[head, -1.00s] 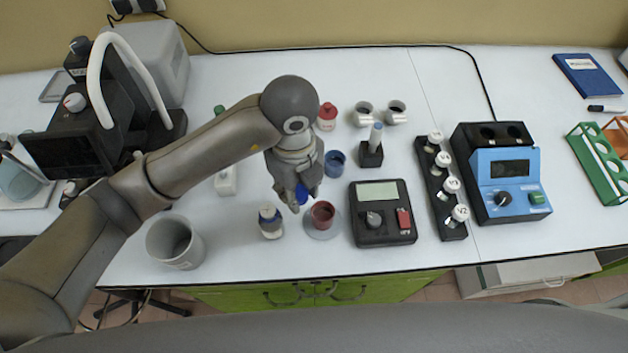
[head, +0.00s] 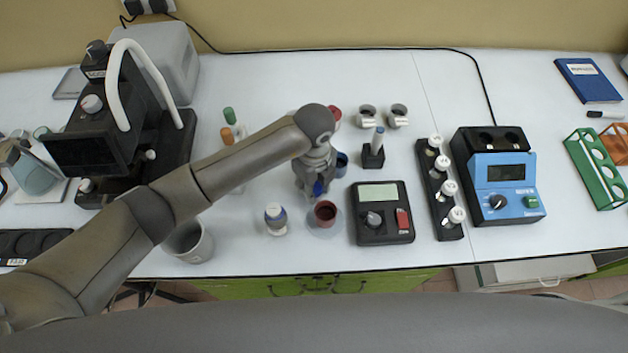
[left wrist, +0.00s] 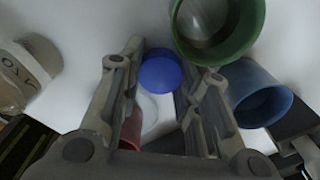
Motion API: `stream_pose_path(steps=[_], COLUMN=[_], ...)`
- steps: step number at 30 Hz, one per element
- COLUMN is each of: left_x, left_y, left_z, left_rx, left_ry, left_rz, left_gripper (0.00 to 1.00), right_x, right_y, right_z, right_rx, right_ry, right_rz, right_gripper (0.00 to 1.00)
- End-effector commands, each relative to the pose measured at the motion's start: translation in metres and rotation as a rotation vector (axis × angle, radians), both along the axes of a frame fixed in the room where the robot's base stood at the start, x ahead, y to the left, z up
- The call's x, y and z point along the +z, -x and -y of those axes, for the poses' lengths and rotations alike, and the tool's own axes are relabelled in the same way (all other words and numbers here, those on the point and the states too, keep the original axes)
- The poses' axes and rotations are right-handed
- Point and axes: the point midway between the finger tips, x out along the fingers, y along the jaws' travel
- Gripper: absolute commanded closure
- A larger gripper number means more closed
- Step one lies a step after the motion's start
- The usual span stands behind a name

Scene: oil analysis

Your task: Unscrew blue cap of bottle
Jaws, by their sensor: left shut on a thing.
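My left gripper (head: 318,182) is shut on a blue cap (head: 319,190), held near the red cup (head: 325,212). The cap shows as a blue disc between the fingertips in the left wrist view (left wrist: 160,72). A small bottle with a white and blue label (head: 276,219) stands upright on the bench, left of the red cup and apart from the gripper. I cannot tell clearly whether its mouth is open. My right gripper does not show.
A blue cup (left wrist: 262,92) and a green-rimmed cup (left wrist: 215,25) stand close to my left gripper. A grey beaker (head: 190,244) is near the front edge. A black scale (head: 382,222) is to the right, beside a rack of small vials (head: 441,222).

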Motion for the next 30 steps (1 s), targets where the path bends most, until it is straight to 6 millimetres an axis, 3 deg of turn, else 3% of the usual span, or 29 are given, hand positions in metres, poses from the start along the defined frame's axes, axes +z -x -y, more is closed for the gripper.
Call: stream_pose_path(steps=[10, 11, 15, 25, 30], left_x=[-0.005, -0.004, -0.004, -0.002, 0.011], left_y=[0.0, 0.0, 0.0, 0.0, -0.001], left_z=[0.0, 0.0, 0.0, 0.0, 0.001], left_rx=[0.0, 0.0, 0.0, 0.0, -0.001], left_ry=[0.0, 0.001, 0.0, 0.0, 0.003], left_rz=[0.0, 0.001, 0.0, 0.0, 0.004], left_gripper=[0.98, 0.66, 0.48, 0.47, 0.47], right_x=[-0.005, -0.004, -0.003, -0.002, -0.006], right_y=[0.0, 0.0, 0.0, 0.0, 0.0], right_z=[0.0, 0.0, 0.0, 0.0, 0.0], right_rx=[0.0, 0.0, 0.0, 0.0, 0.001], right_ry=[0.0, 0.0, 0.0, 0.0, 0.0], right_rz=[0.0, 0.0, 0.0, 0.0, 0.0], right_gripper=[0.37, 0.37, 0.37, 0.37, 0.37])
